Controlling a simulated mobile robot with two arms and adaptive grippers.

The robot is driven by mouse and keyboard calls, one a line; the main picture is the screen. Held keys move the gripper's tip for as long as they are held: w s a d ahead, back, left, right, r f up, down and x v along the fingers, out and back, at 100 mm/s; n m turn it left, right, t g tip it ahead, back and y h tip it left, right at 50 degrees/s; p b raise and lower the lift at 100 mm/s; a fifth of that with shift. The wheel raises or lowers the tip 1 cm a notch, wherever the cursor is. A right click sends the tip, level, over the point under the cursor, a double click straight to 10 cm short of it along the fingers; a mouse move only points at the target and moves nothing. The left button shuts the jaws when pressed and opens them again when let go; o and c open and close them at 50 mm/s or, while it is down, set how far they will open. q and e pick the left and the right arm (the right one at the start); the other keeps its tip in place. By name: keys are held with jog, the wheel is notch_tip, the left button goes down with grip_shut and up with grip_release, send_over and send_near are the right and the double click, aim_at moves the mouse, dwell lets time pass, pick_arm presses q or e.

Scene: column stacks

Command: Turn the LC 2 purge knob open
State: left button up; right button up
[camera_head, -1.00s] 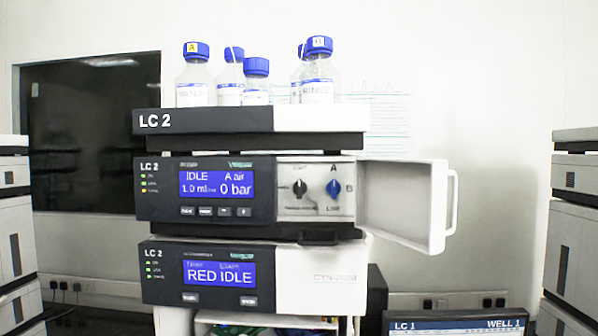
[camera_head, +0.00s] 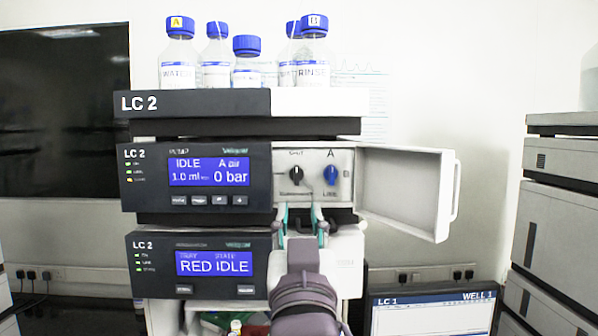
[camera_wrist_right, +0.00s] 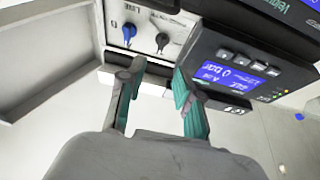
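The LC 2 pump module (camera_head: 195,178) has its flap door (camera_head: 408,190) swung open to the right. The black knob's pointer looks about upright. In the right wrist view the black knob (camera_wrist_right: 162,42) and blue knob (camera_wrist_right: 129,33) show beyond the fingertips. My right gripper (camera_head: 301,214) is open and empty, just below the panel and apart from both knobs. My left gripper is not in view.
Several blue-capped bottles (camera_head: 313,58) stand on the top tray (camera_head: 195,104). A lower LC 2 module (camera_head: 200,264) reads RED IDLE. A monitor (camera_head: 435,312) stands at lower right, and another instrument stack (camera_head: 560,205) at far right. The open door bounds the panel's right side.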

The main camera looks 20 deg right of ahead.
aim_at(297, 176)
jog(key=p+x, duration=0.4)
jog(key=x, duration=0.5)
jog(key=shift+w+r, duration=0.1)
jog(key=shift+w, duration=0.25)
jog(key=shift+w+d+p, duration=0.1)
jog(key=shift+w+p, duration=0.2)
jog(key=shift+w, duration=0.1)
jog(key=shift+s, duration=0.1)
grip_shut()
